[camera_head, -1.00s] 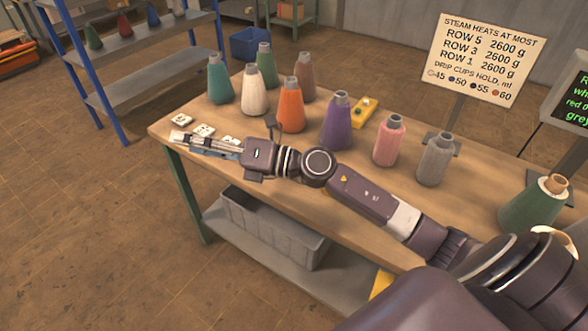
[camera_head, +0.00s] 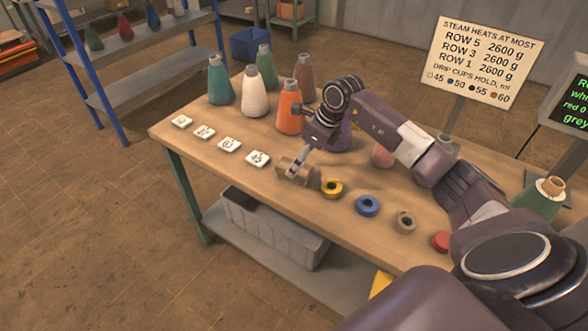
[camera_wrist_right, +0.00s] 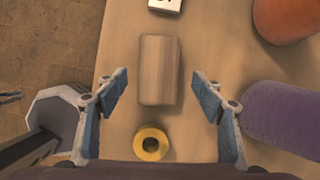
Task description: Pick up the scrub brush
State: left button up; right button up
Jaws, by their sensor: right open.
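The scrub brush shows as a plain wooden block (camera_wrist_right: 158,68), lying on the table between the open fingers of my right gripper (camera_wrist_right: 161,88) in the wrist view. There is a gap on both sides and neither finger appears to touch it. Bristles are not visible. In the head view, my right gripper (camera_head: 297,167) points down over the brush (camera_head: 284,164) near the table's front edge and partly hides it. My left gripper is in neither view.
White tiles (camera_head: 229,145) lie left. Cones, including an orange one (camera_head: 288,107), stand behind.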

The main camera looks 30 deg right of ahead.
jog(key=x, duration=0.3)
jog(key=shift+a+f+p, duration=0.15)
jog(key=shift+f+p, duration=0.05)
jog(key=shift+p, duration=0.15)
jog(key=shift+f, duration=0.15)
jog(key=shift+f+b, duration=0.2)
jog(key=shift+b, duration=0.1)
jog(key=c, duration=1.3)
